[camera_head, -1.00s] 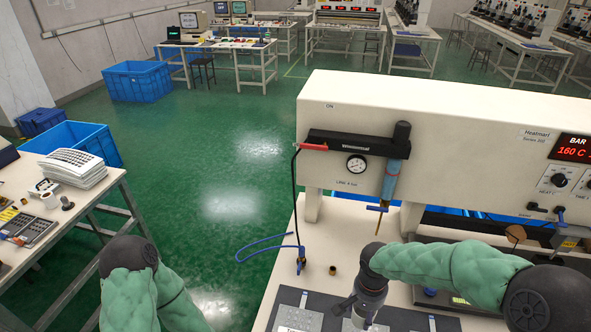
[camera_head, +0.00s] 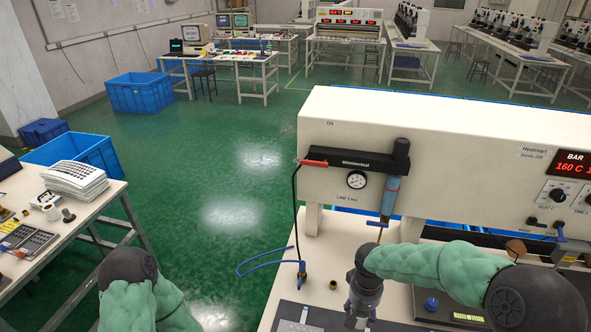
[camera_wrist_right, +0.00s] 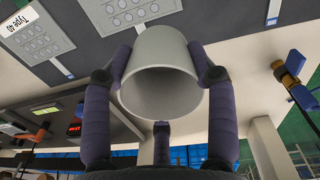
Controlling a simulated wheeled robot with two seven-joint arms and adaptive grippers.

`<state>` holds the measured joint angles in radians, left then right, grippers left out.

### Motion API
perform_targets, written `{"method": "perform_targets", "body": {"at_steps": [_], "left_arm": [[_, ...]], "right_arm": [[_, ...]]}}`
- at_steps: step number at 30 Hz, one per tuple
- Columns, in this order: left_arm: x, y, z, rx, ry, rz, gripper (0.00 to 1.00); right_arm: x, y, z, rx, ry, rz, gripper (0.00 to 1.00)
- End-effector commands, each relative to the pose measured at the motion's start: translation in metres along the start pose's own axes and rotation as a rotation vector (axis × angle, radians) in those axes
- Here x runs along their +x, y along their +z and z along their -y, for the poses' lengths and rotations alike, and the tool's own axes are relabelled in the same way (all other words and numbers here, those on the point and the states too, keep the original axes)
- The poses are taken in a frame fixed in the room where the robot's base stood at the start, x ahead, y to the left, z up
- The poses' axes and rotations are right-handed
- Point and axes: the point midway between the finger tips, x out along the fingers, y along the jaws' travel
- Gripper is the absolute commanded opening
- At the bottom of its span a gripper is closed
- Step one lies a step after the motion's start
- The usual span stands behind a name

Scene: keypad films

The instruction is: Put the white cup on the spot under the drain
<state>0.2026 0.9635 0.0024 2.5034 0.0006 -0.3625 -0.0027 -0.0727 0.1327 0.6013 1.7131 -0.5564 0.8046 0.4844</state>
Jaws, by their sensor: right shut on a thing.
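My right gripper (camera_head: 360,312) points down over the near part of the cream bench. In the right wrist view my right gripper (camera_wrist_right: 161,85) is shut on the white cup (camera_wrist_right: 160,80), with fingers against its outside. The cup's open mouth faces that camera; I cannot make the cup out in the head view. My left gripper is out of view.
A blue hose (camera_head: 265,260) ends at a fitting near the bench's left edge. A small brass piece (camera_head: 332,285) stands left of my right gripper. Dark plates (camera_head: 300,318) lie at the front. The cream machine (camera_head: 440,150) walls off the back.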

Motion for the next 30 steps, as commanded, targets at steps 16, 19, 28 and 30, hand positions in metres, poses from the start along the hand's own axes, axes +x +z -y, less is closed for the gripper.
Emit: {"method": "perform_targets", "body": {"at_steps": [16, 19, 28, 30], "left_arm": [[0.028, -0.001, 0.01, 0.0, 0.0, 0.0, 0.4], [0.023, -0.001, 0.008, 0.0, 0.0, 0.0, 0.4], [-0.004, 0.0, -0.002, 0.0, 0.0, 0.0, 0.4], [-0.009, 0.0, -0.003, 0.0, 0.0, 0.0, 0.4]], "right_arm": [[0.054, 0.002, 0.003, -0.001, 0.0, 0.002, 0.25], [0.044, 0.009, 0.01, -0.015, -0.004, -0.002, 0.25], [-0.028, 0.069, 0.046, -0.112, -0.025, -0.006, 0.25], [-0.039, 0.083, 0.052, -0.131, -0.029, -0.004, 0.25]]}}
